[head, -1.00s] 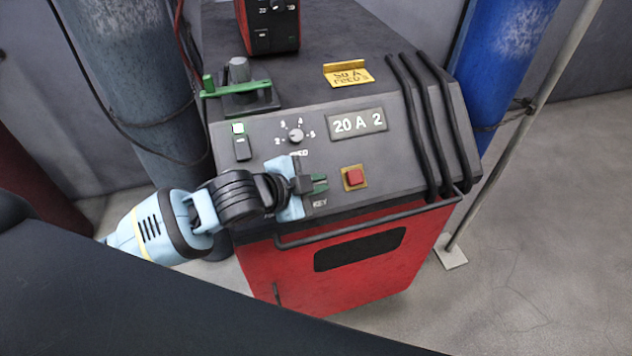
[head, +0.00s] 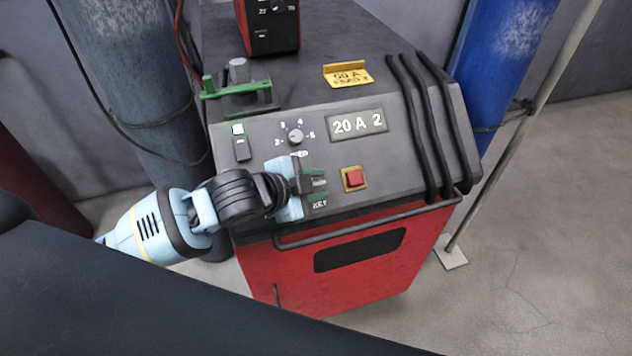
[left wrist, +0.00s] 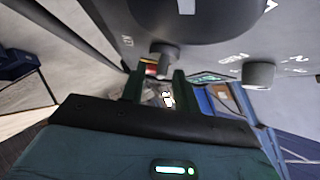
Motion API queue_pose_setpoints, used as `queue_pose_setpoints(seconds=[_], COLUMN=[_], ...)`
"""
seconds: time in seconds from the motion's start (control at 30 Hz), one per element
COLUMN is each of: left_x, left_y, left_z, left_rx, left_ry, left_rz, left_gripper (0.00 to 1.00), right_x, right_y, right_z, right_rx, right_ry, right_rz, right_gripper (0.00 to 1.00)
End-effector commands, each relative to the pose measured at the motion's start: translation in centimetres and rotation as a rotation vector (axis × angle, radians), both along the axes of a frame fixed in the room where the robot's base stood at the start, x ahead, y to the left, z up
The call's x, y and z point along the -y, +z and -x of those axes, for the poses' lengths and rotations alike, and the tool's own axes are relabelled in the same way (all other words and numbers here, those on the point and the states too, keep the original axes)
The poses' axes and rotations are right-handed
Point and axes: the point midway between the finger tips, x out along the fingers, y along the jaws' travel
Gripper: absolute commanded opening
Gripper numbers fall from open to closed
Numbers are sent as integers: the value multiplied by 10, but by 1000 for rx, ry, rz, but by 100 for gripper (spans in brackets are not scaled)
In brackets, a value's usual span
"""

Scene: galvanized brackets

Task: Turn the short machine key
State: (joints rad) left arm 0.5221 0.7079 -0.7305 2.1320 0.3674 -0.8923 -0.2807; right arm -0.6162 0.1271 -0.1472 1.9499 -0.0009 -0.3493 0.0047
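The short machine key (head: 320,183) is a small grey piece on the sloped control panel, just above the white KEY label (head: 320,204). My left gripper (head: 322,184) reaches it from the left. Its two green fingers stand apart, one above and one below the key, so it is open around the key. I cannot see any firm contact. My right gripper is not in view.
A red button (head: 354,177) sits close to the right of the key. A feed knob (head: 296,136), a rocker switch (head: 242,149) and a 20 A 2 display (head: 358,123) are above. A bar handle (head: 375,229) runs along the panel's lower edge. Gas cylinders stand on both sides.

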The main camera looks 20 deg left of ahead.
Motion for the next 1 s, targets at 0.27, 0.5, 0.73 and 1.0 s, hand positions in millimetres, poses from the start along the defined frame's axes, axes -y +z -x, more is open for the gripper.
queue_pose_setpoints(seconds=[0.27,0.5,0.73,1.0], left_x=[-15,-30,-34,-34], left_y=[14,32,38,38], left_z=[24,49,57,57], left_rx=[0,0,1,1], left_ry=[0,0,1,1], left_rz=[-3,-3,-1,-1], left_gripper=[31,31,31,31], right_x=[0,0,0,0], right_y=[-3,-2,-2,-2], right_z=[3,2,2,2], right_rx=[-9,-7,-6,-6], right_ry=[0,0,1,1], right_rz=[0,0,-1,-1], right_gripper=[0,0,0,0])
